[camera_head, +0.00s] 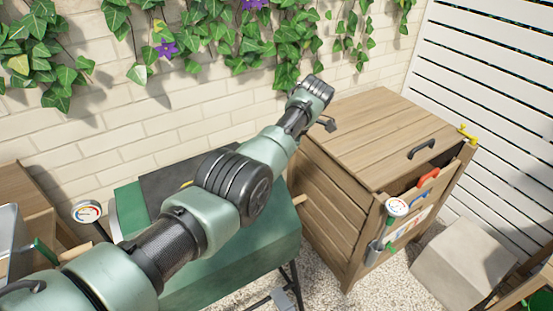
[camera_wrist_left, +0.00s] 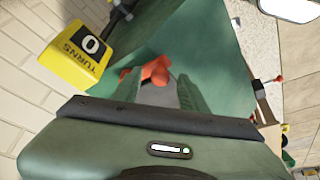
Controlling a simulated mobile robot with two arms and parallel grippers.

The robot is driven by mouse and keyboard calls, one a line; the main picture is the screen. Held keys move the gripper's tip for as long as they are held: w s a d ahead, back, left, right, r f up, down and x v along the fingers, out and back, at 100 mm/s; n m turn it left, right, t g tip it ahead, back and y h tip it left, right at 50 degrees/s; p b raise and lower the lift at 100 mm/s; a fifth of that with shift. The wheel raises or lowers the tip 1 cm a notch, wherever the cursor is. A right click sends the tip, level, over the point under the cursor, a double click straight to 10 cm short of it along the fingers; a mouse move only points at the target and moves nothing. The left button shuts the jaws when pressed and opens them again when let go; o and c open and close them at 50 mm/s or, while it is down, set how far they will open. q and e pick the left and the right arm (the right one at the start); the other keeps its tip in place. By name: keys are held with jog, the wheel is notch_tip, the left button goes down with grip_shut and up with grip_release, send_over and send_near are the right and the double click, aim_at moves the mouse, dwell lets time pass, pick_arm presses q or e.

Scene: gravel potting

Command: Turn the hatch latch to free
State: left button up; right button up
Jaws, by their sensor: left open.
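My left arm crosses the head view from the lower left, and its wrist (camera_head: 312,92) is by the back left corner of the wooden chest (camera_head: 335,205). The fingertips are hidden there. In the left wrist view my left gripper (camera_wrist_left: 165,88) is open, pointing away from the camera. An orange-red piece (camera_wrist_left: 156,70) shows at its far end, partly hidden by it; I cannot tell whether it is the hatch latch or whether they touch. A yellow counter block (camera_wrist_left: 75,55) marked "0 TURNS" is at the upper left. My right gripper is not in view.
The chest lid is shut, with a black handle (camera_head: 421,148) and a yellow fitting (camera_head: 467,134) at its right corner. A green bench stands under my arm. Brick wall and ivy are behind.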

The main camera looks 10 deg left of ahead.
pick_arm(q)
jog(key=b+v, duration=0.2)
jog(key=v, duration=0.5)
jog(key=shift+r, duration=0.2)
jog(key=shift+d, duration=0.15)
